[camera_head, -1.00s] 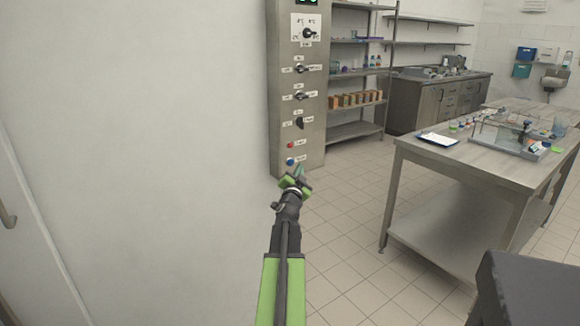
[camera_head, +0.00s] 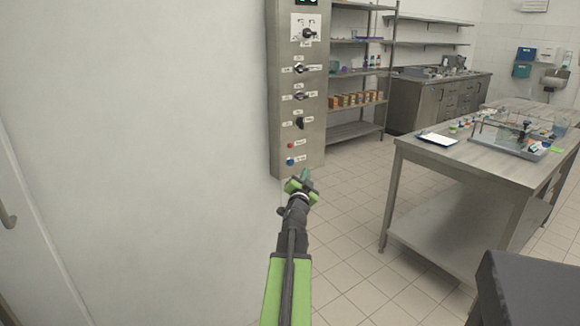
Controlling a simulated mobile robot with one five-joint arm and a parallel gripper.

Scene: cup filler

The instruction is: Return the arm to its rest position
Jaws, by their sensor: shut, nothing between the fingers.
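My gripper (camera_head: 304,176) is at the end of my green and black arm, which reaches forward from the bottom middle of the head view. It is shut and holds nothing. It appears just below and to the right of the blue button on the steel control panel (camera_head: 299,130), with a visible gap in the picture. How far it is from the panel in depth I cannot tell.
A white wall (camera_head: 130,140) fills the left side. A steel table (camera_head: 470,150) with a clipboard (camera_head: 437,139) and a tray stands at right. Shelves (camera_head: 352,131) stand behind the panel. The tiled floor (camera_head: 350,225) between is clear.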

